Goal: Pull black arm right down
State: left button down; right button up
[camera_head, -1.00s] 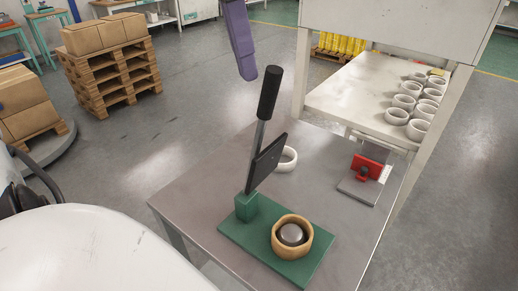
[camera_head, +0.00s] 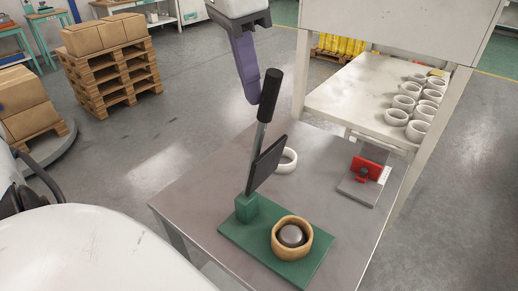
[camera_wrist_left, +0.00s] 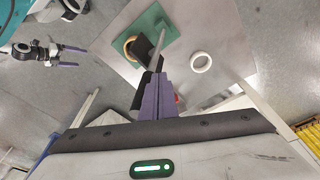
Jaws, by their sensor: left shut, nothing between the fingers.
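The black arm is a lever with a black grip (camera_head: 269,95), a grey rod and a dark flat plate (camera_head: 267,165). It stands tilted up from a green block on a green base (camera_head: 262,241). A tan tape ring (camera_head: 292,254) sits around a grey round hub on the base. My left gripper (camera_head: 254,99) is shut and empty, its purple fingers just left of the black grip. Whether they touch it is unclear. In the left wrist view the shut fingers (camera_wrist_left: 157,84) cover part of the lever. My right gripper (camera_wrist_left: 72,55) shows there with its fingers apart.
A white ring (camera_head: 287,160) lies on the grey table (camera_head: 205,185) behind the lever. A red clamp device (camera_head: 369,170) stands at the table's right. Several white rings (camera_head: 405,103) rest on a shelf at the back right.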

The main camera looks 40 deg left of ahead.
pick_arm(q)
jog(key=shift+d, duration=0.7)
jog(key=shift+w+d+f, duration=0.1)
jog(key=shift+d+f, duration=0.05)
jog(key=shift+d, duration=0.6)
jog(key=shift+w+d+f, duration=0.1)
jog(key=shift+d+f, duration=0.1)
jog(key=shift+d, duration=0.5)
jog(key=shift+w+d+f, duration=0.1)
jog(key=shift+d+f, duration=0.05)
jog(key=shift+d, duration=0.6)
jog(key=shift+w+d+f, duration=0.1)
jog(key=shift+d+f, duration=0.2)
jog(key=shift+d, duration=0.4)
jog(key=shift+w+d+f, duration=0.1)
jog(key=shift+d+f, duration=0.25)
jog(key=shift+d, duration=0.4)
jog(key=shift+w+d+f, duration=0.1)
jog(key=shift+d+f, duration=0.2)
jog(key=shift+d, duration=0.4)
jog(key=shift+w+d+f, duration=0.1)
jog(key=shift+d+f, duration=0.55)
jog(key=shift+d, duration=0.35)
jog(key=shift+w+d+f, duration=0.1)
jog(key=shift+d+f, duration=0.5)
jog(key=shift+d, duration=0.35)
